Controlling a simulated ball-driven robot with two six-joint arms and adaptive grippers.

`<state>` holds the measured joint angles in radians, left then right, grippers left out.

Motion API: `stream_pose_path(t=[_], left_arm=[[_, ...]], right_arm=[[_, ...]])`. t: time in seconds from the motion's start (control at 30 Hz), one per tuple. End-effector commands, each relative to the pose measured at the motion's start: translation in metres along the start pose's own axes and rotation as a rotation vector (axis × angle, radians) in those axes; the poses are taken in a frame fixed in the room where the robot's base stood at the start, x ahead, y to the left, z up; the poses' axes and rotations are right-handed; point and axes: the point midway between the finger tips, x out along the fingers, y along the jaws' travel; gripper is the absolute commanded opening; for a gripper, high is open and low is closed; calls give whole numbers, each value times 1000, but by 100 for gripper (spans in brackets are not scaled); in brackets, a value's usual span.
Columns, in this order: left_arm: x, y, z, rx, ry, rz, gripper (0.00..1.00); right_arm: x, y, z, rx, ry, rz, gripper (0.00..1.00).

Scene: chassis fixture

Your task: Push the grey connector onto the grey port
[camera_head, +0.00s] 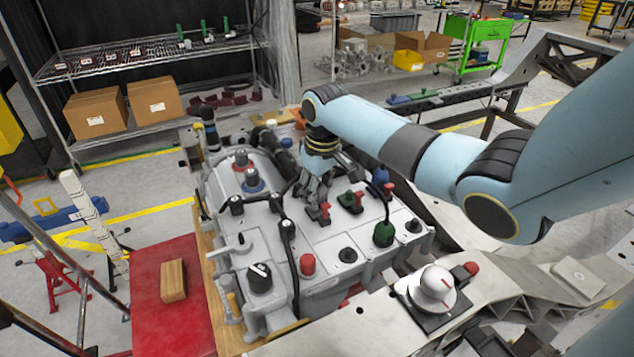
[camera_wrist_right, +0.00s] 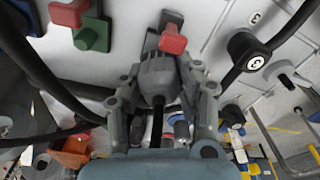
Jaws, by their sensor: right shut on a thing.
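My right gripper (camera_head: 313,192) reaches down onto the grey chassis (camera_head: 325,245). In the right wrist view its fingers (camera_wrist_right: 160,82) are shut around the grey connector (camera_wrist_right: 157,76), a round ribbed body with a dark cable (camera_wrist_right: 157,125) trailing back between them. The connector's front end points at the chassis top, close behind a red lever (camera_wrist_right: 173,40) on a dark block. The grey port is not clearly seen; the connector and fingers may cover it. I cannot tell whether connector and port touch. My left gripper is not in view.
A green block with a red lever (camera_head: 351,201), a green connector (camera_head: 384,234) and a blue connector (camera_head: 380,176) are right of the gripper. Black cables (camera_head: 289,245) cross the chassis. A red table (camera_head: 175,325) with a wooden block (camera_head: 173,280) stands at left.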

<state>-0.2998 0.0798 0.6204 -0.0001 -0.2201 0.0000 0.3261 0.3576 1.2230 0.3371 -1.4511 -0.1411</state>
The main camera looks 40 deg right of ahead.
Motion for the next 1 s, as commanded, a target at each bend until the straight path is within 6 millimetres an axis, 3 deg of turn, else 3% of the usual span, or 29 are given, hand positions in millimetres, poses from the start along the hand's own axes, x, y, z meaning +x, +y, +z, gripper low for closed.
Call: stream_pose_path(t=[1.0], left_arm=[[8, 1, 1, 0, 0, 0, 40]], right_arm=[[17, 0, 2, 0, -1, 0, 2]])
